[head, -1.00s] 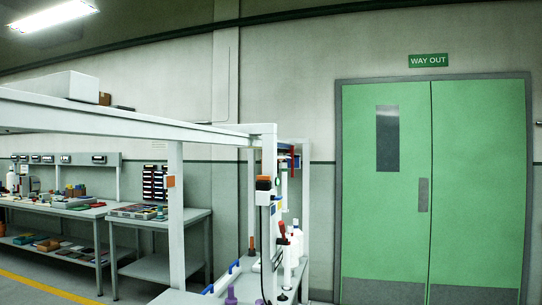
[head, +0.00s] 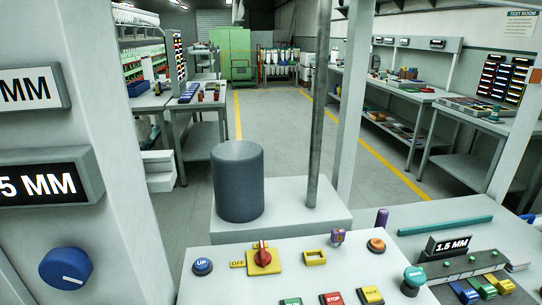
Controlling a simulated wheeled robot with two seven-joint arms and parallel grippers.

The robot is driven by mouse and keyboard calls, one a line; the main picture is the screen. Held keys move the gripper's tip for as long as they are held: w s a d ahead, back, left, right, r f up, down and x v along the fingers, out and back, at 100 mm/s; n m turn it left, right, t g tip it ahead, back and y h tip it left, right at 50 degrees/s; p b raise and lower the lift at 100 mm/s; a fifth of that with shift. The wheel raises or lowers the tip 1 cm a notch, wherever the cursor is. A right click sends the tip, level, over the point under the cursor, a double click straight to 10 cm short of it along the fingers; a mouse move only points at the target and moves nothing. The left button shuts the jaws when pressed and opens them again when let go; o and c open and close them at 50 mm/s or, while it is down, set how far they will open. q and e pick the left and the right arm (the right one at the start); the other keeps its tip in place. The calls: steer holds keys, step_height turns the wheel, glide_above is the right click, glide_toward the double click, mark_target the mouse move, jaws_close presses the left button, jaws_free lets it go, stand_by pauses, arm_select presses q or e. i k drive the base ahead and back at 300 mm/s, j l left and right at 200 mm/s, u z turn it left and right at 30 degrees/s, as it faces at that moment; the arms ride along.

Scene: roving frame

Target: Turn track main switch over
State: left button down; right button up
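A rotary switch with a red knob on a yellow plate (head: 263,258) sits on the sloping light grey control panel (head: 220,284) at the bottom middle of the head view. A small yellow label reading OFF is at its left. The red handle looks roughly upright in the picture. No label naming it as the track main switch can be read. Neither of my grippers shows, and nothing touches the switch.
Behind stand a dark cylinder (head: 238,182) and a metal post (head: 319,105). An open aisle (head: 275,125) runs beyond.

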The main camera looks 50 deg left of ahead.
mark_target(263, 259)
steer(key=u, duration=1.65)
